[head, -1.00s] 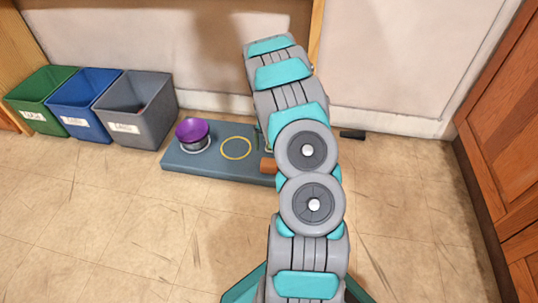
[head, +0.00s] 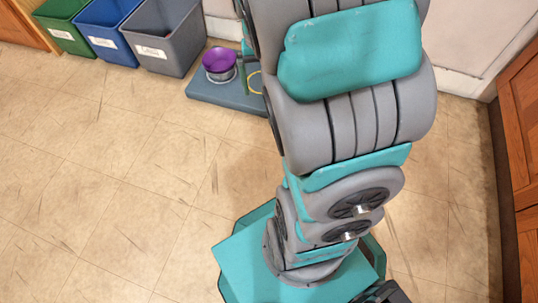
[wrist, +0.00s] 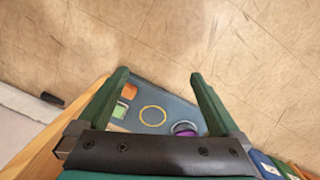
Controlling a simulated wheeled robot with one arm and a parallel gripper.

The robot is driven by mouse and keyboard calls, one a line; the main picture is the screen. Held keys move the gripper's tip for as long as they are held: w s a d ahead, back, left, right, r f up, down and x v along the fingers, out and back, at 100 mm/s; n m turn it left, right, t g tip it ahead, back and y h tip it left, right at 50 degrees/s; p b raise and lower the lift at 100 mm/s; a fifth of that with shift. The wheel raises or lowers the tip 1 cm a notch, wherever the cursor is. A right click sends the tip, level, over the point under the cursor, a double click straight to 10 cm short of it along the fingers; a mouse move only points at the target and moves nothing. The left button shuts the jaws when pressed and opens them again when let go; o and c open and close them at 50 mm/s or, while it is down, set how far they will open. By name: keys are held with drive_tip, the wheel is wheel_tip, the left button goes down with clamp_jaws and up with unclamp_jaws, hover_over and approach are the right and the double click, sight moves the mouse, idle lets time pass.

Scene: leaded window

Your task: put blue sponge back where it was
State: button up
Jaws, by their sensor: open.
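My gripper (wrist: 158,78) is open and empty in the wrist view, its two green fingers spread above a blue-grey board on the floor. The board (head: 215,92) also shows in the head view, partly behind my arm. I see no blue sponge in either view. A yellow ring (wrist: 153,115) marks an empty spot on the board. A purple bowl (wrist: 185,128) stands beside the ring, near the right finger. An orange block (wrist: 130,91) and a green item (wrist: 120,110) lie by the left finger. My arm hides the gripper in the head view.
Green (head: 66,25), blue (head: 106,28) and grey (head: 163,40) labelled bins stand left of the board. A small dark object (wrist: 52,98) lies by the wall. A wooden cabinet (head: 522,130) is at the right. The floor in front is clear.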

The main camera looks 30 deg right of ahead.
drive_tip(key=s+a+r+n, duration=0.2)
drive_tip(key=s+a, duration=0.3)
drive_tip(key=s, duration=0.5)
drive_tip(key=s+a+r+n, duration=0.2)
drive_tip(key=s+a, duration=0.4)
drive_tip(key=s, duration=0.4)
drive_tip(key=shift+s+a+r+n+g, duration=0.15)
drive_tip(key=shift+s+r+n+g, duration=0.1)
drive_tip(key=shift+r+n+g, duration=0.25)
